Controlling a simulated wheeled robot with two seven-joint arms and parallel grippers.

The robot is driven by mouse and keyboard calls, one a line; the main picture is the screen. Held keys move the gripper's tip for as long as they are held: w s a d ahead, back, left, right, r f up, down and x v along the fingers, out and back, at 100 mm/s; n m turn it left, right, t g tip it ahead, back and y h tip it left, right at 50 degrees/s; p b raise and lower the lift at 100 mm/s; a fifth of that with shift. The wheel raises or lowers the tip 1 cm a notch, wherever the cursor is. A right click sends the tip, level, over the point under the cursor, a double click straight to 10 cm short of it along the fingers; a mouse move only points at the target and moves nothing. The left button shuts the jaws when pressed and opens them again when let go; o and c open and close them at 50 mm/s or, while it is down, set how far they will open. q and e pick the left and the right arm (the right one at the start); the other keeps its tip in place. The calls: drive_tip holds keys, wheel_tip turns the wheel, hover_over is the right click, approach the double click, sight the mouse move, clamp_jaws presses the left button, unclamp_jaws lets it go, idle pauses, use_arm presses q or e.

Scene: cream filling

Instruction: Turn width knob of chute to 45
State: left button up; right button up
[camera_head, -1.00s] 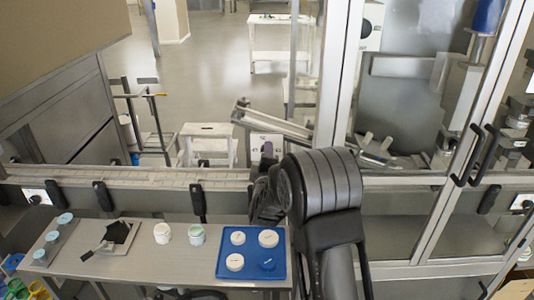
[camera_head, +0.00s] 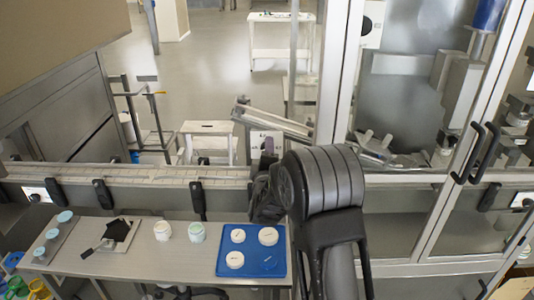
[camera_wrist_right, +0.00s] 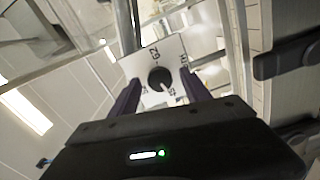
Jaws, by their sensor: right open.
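The width knob (camera_wrist_right: 160,79) is a round black dial on a white square plate with small dark marks around it. A light pointer mark on the dial faces its lower right in the right wrist view; the marks are hard to read. The plate (camera_head: 257,138) also shows in the head view, behind the conveyor and beside the sloping metal chute (camera_head: 283,124). My right gripper (camera_wrist_right: 160,84) is open, with its dark purple fingers on either side of the knob in the picture. I cannot tell whether they touch it. My left gripper is out of view.
A conveyor rail (camera_head: 130,176) runs between me and the chute. A glass-doored metal frame (camera_head: 446,215) stands right.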

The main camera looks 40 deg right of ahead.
drive_tip(key=b+v, duration=0.1)
drive_tip(key=v, duration=0.6)
drive_tip(key=shift+s+a, duration=0.15)
idle(0.3)
